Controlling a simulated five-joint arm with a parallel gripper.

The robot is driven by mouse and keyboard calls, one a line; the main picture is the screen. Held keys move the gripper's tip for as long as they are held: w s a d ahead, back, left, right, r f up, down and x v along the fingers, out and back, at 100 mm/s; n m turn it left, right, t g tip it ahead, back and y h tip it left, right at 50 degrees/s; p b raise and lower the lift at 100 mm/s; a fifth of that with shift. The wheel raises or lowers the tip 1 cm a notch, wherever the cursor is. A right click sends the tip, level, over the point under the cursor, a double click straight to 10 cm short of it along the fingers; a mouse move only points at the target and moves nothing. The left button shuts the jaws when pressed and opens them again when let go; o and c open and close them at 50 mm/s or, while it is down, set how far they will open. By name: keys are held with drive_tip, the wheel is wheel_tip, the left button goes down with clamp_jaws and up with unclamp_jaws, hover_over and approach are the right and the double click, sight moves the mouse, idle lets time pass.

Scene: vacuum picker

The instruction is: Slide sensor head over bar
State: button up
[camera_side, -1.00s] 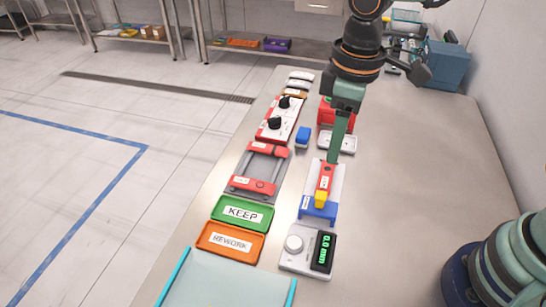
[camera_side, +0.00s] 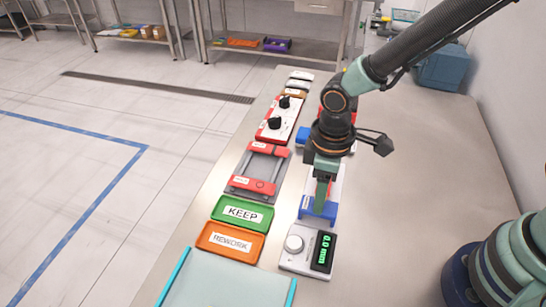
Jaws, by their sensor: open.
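My gripper (camera_side: 320,208) is open and points down at the blue-ended white fixture (camera_side: 306,205), which carries a narrow piece. My gripper and wrist cover most of that piece, so I cannot make out its red and yellow parts or whether the fingers touch it. A grey readout box (camera_side: 293,262) with a round knob and a green "0.0 mm" display stands just in front of the fixture. I cannot tell for certain which part is the sensor head and which is the bar.
Left of the fixture lie a green KEEP tray (camera_side: 221,210), an orange REWORK tray (camera_side: 231,257) and a red and grey railed frame (camera_side: 262,167). A white and red panel with black knobs (camera_side: 284,118) lies beyond.

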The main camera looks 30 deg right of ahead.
drive_tip(key=shift+f, duration=0.25)
clamp_jaws()
idle(1.4)
